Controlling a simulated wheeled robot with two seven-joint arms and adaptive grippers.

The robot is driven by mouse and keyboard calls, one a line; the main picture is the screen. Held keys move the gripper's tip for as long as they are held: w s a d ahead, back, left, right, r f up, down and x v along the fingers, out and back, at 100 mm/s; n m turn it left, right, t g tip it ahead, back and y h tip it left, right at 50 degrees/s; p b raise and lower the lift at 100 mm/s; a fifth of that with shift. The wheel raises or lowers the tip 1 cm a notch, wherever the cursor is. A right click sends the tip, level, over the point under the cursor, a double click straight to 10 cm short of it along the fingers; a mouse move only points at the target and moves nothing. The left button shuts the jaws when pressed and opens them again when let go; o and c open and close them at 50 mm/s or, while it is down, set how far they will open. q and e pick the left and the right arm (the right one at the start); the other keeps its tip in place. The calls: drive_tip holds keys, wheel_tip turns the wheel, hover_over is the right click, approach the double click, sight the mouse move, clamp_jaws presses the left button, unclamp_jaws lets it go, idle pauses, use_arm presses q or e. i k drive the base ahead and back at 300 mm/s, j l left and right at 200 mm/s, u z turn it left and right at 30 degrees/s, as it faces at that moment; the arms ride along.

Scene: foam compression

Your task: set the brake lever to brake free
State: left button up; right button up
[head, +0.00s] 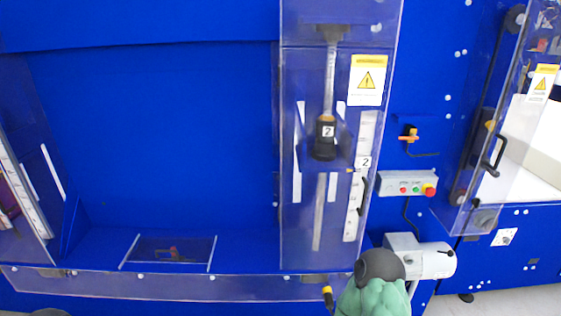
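No lever in view is plainly labelled as the brake lever. A short black handle with a yellow band (327,296) stands at the lower front edge of the machine. A small orange lever-like part (408,137) sits on the blue panel right of the clear guard. A black handle marked 2 (325,140) hangs on a metal rod behind that guard. A green arm part with a dark rounded end, apparently mine, comes in from the bottom and covers part of the machine's lower front. No gripper fingers show, and my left arm is not seen.
A grey-white motor housing (433,260) stands right beside the green arm part. A control box (408,184) with a red button is above it. Clear guards (505,120) line the right side. The large blue recess (150,140) at left is mostly empty.

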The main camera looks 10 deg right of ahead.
sight(450, 252)
drive_tip(key=z, duration=1.85)
